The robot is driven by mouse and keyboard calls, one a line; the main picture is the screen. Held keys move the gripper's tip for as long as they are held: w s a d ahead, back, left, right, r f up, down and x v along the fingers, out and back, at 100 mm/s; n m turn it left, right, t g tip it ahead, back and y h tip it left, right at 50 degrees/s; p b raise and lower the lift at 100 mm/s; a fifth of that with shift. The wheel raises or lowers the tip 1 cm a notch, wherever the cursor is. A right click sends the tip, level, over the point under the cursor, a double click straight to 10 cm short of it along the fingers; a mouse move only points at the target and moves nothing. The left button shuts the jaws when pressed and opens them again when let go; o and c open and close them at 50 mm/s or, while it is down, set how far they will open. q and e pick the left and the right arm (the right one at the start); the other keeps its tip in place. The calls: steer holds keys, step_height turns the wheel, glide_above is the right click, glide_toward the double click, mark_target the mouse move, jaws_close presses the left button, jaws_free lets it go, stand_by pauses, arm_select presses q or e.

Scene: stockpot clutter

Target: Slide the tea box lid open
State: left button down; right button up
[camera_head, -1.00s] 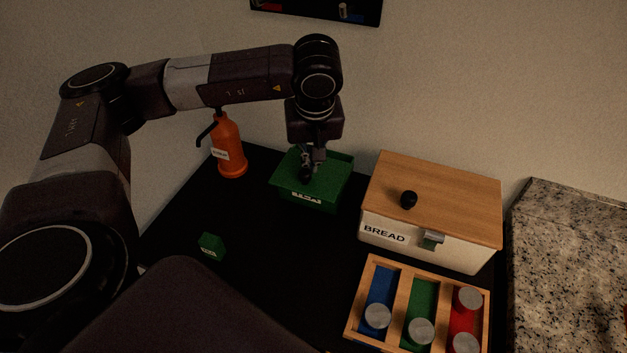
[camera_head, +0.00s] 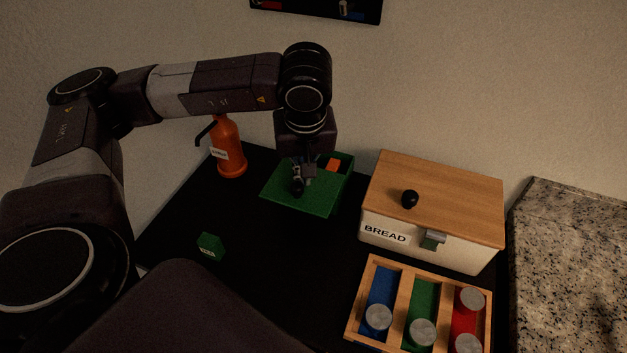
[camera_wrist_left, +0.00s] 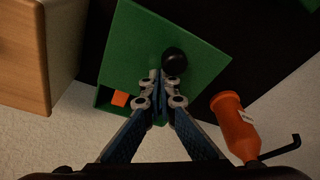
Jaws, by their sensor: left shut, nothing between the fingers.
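The green tea box (camera_head: 343,183) stands on the black counter, left of the bread box. Its green lid (camera_head: 318,203) is slid toward the front, so the back of the box is uncovered. An orange item (camera_head: 333,165) shows inside; it also shows in the left wrist view (camera_wrist_left: 120,98). The lid (camera_wrist_left: 130,50) carries a round black knob (camera_wrist_left: 174,61). My left gripper (camera_head: 302,180) is shut with nothing between its fingers. In the left wrist view its fingertips (camera_wrist_left: 160,80) are over the lid, right behind the knob. My right gripper is not seen.
A bread box (camera_head: 433,200) with a wooden lid and black knob stands right of the tea box. An orange bottle (camera_head: 229,150) stands at back left. A small green block (camera_head: 211,246) lies front left. A wooden tray (camera_head: 400,262) with coloured slots is at front right.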

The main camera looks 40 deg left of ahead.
arm_select(q)
steer(key=shift+s+d, duration=0.25)
steer(key=shift+s, duration=0.8)
step_height(320, 180, up, 8)
steer(key=w+p, duration=0.1)
steer(key=p, duration=0.3)
steer(key=shift+w+a, duration=0.2)
steer(key=shift+w, duration=0.05)
steer(key=shift+d, duration=0.1)
